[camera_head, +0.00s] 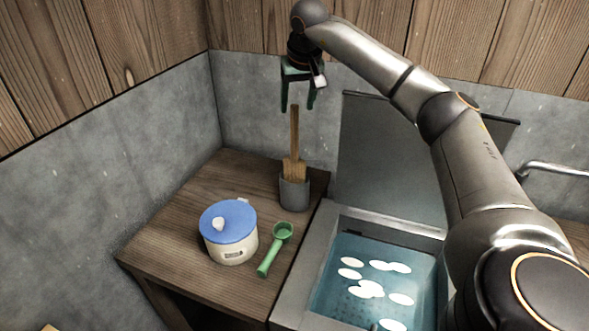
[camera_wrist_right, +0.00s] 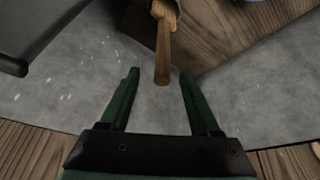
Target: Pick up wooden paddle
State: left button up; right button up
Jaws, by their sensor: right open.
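The wooden paddle (camera_head: 294,142) stands upright in a grey cup (camera_head: 294,194) on the wooden counter, its handle pointing up. My right gripper (camera_head: 297,107) is open above it, with the green fingers pointing down near the handle's top. In the right wrist view the paddle handle (camera_wrist_right: 163,50) reaches toward the space between the two open fingers (camera_wrist_right: 158,76), and nothing is held. The paddle's lower end is hidden inside the cup. My left gripper is not in view.
A white pot with a blue lid (camera_head: 229,229) and a green scoop (camera_head: 276,248) stand on the wooden counter (camera_head: 190,188). To the right is a water-filled basin (camera_head: 345,300) with several white ovals, its raised lid (camera_head: 375,160) behind. Grey walls close in behind and left.

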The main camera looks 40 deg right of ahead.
jog(key=x, duration=0.5)
jog(key=shift+a+f, duration=0.2)
jog(key=shift+f, duration=0.1)
grip_shut()
jog(key=shift+r, duration=0.1)
dwell(1.0)
